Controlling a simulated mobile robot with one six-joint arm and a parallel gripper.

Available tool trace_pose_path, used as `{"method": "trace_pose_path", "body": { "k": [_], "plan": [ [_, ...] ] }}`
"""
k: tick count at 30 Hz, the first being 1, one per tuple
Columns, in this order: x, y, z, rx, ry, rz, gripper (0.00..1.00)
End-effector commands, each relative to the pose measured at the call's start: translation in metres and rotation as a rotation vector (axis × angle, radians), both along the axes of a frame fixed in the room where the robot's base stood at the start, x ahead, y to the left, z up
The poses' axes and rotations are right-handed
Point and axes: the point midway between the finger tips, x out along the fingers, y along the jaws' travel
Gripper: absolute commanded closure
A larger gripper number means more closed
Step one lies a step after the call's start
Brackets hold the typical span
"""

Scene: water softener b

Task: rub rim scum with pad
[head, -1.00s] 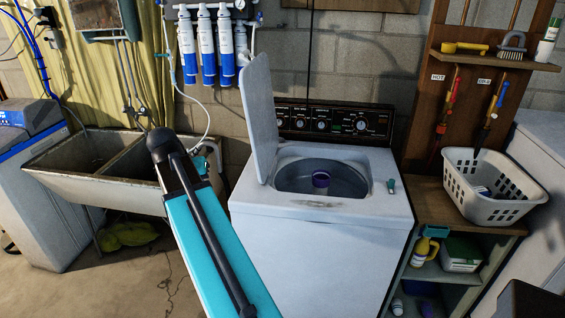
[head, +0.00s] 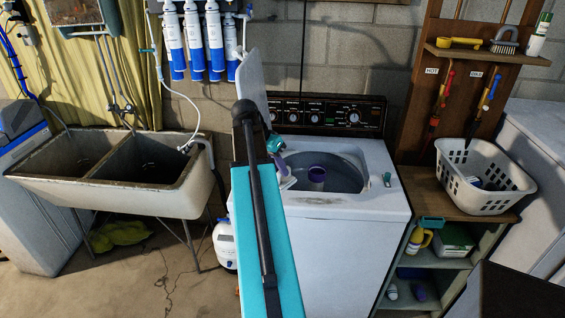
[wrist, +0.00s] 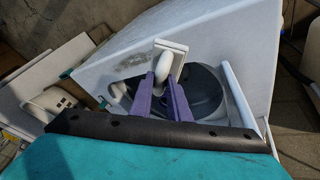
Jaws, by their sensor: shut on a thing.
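The white top-load washer (head: 345,235) stands open, and its round tub opening (head: 345,172) also shows in the wrist view (wrist: 205,88). Greyish-brown scum (head: 322,201) marks the front rim; the wrist view shows it as a dark smudge (wrist: 132,63). My gripper (wrist: 164,84) has purple fingers shut on the pale ring handle of a flat, cream-coloured pad (wrist: 173,50). In the wrist view the pad is beside the scum, over the rim and tub edge. Contact with the rim cannot be told. In the head view my arm partly hides my gripper (head: 287,177).
The raised lid (head: 252,78) stands left of the opening, close to my arm. A small teal item (head: 387,180) lies on the right rim. A sink (head: 150,185) stands left, a laundry basket (head: 482,180) right.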

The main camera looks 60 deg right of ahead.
Motion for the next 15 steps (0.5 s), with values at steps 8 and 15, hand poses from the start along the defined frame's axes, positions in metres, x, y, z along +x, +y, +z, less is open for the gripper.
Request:
{"method": "trace_pose_path", "body": {
  "k": [8, 15],
  "plan": [
    [-0.031, -0.019, 0.003, -0.006, 0.002, -0.093, 1.0],
    [-0.031, -0.019, 0.002, -0.006, 0.003, -0.094, 1.0]
  ]
}}
